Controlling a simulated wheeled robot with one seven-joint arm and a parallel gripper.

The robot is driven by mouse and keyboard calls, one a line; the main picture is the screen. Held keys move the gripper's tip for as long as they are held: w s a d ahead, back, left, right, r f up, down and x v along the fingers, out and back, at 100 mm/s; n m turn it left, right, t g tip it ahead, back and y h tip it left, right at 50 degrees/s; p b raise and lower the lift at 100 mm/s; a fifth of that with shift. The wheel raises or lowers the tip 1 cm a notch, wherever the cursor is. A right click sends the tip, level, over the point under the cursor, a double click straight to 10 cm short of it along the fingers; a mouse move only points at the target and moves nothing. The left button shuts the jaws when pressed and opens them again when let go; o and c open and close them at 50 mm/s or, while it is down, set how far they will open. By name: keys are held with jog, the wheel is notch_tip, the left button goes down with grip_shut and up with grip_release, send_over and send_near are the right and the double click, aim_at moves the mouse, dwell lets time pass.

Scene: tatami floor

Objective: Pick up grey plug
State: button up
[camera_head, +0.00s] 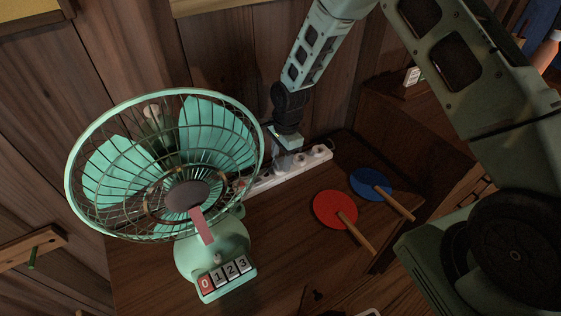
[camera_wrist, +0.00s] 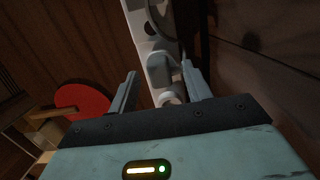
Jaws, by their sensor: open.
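A white power strip (camera_head: 312,157) lies on the brown table behind the fan, and it also shows in the wrist view (camera_wrist: 136,22). The grey plug (camera_wrist: 159,71) sits on the strip in the wrist view. My gripper (camera_wrist: 160,68) is open, with one finger on either side of the plug and gaps visible between them. In the head view my gripper (camera_head: 282,151) points down over the middle of the strip. There I cannot clearly tell the plug from the fingers.
A green desk fan (camera_head: 207,262) with a wire cage stands just left of my gripper. A red paddle (camera_head: 334,209) and a blue paddle (camera_head: 369,183) lie on the table (camera_head: 290,250) to the right. A wooden wall (camera_head: 230,50) rises close behind the strip.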

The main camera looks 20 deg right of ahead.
jog(key=shift+f, duration=0.35)
jog(key=c, duration=1)
jog(key=shift+r, duration=0.1)
